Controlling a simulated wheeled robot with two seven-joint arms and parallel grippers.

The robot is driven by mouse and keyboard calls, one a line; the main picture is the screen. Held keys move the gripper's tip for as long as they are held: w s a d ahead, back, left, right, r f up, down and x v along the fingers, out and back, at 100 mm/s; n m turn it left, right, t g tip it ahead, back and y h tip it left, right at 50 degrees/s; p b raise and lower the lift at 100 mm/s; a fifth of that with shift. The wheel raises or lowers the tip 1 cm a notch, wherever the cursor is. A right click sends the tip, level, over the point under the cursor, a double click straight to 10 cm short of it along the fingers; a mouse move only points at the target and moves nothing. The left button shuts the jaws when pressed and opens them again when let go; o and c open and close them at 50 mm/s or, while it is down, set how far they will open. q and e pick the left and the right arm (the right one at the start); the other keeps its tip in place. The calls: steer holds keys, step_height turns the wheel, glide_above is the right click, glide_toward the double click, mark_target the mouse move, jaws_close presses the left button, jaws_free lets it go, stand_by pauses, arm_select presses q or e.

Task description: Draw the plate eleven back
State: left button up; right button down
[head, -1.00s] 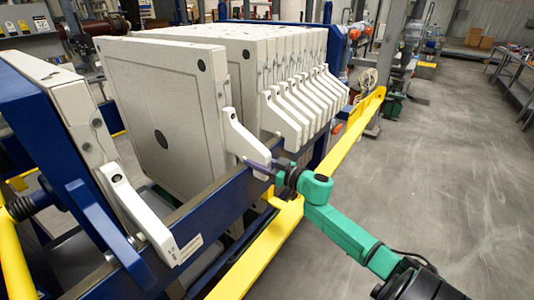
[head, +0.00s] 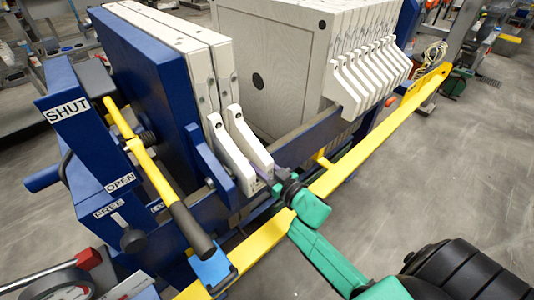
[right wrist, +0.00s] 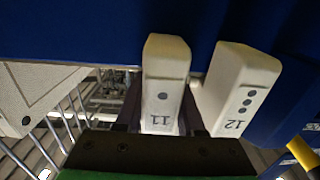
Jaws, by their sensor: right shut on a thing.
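Plate eleven is a pale slab (head: 202,42) now standing upright at the left, beside plate twelve (head: 175,52) by the blue end block. The wrist view shows its handle (right wrist: 163,75), marked 11 with one dot. Handle twelve (right wrist: 240,85), marked 12 with several dots, is close beside it on the right. My right gripper (head: 270,178) is shut on plate eleven's handle, its dark fingers on either side. Part of the fingers is hidden behind the handle. My left gripper is not in view.
The remaining plates (head: 290,62) stand in a stack to the right, across an open gap. A yellow bar (head: 370,150) runs along the near side. A yellow lever (head: 150,165) with a black grip stands at left by the SHUT, OPEN and FREE labels.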

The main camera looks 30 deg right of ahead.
steer(key=shift+r, duration=0.2)
steer(key=c, duration=0.5)
jaws_free()
steer(key=shift+a, duration=0.1)
steer(key=shift+f, duration=0.1)
steer(key=shift+s+f, duration=0.1)
steer(key=shift+s, duration=0.1)
steer(key=b+v, duration=0.3)
steer(key=v, duration=1.1)
steer(key=shift+s, duration=0.15)
